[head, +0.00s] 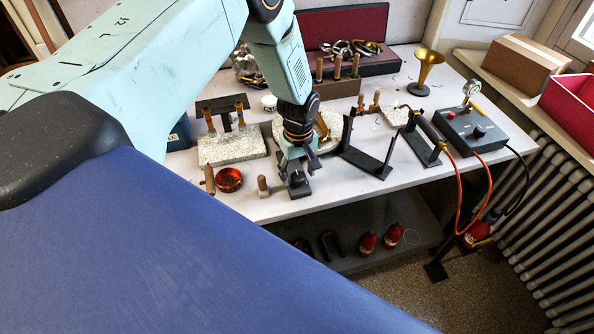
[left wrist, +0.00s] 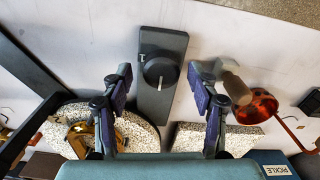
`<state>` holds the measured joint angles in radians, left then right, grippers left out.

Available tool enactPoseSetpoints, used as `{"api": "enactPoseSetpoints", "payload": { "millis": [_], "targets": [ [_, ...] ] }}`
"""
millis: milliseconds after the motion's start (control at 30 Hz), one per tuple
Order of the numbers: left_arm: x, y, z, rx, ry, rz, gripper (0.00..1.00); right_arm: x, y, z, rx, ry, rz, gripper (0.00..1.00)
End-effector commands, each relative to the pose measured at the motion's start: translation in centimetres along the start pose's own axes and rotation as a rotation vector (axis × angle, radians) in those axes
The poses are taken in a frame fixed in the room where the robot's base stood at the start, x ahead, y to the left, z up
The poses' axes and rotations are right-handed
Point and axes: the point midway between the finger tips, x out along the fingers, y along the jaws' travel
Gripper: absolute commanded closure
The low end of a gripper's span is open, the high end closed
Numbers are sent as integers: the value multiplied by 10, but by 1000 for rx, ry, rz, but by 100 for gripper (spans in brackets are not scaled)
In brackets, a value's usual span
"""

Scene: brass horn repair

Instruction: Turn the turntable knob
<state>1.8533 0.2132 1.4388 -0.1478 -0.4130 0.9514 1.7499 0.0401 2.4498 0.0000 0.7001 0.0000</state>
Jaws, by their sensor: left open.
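The turntable knob (left wrist: 161,71) is a round black knob with a white pointer line on a dark rectangular base (left wrist: 153,105), seen in the left wrist view. In the head view the base (head: 299,190) shows near the table's front edge, partly hidden by my left gripper (head: 298,163). The left gripper (left wrist: 160,70) is open, its two fingers apart on either side of the knob, with gaps visible between fingers and knob. The speckled turntable disc (left wrist: 142,132) carries a brass part (left wrist: 79,134). In the head view the disc (head: 333,119) is partly hidden by my arm. My right gripper is not seen.
A wooden-handled tool (left wrist: 235,88) and an orange dish (left wrist: 262,104) stand close to the right finger in the wrist view. A speckled block (head: 233,146) lies left of the gripper in the head view. A black bracket (head: 366,160) stands to its right.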

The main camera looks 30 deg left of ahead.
Motion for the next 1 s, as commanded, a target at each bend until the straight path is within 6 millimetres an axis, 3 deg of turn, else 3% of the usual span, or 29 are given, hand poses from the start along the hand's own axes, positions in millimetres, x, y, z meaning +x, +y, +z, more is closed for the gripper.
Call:
{"api": "enactPoseSetpoints", "payload": {
  "millis": [300,900,1000],
  "targets": [
    [2,-2,-2,-1,0,1,42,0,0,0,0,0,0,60],
    [2,-2,-3,-1,0,0,93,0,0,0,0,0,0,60],
    [1,-2,-3,0,0,1,94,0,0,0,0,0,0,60]
  ]
}}
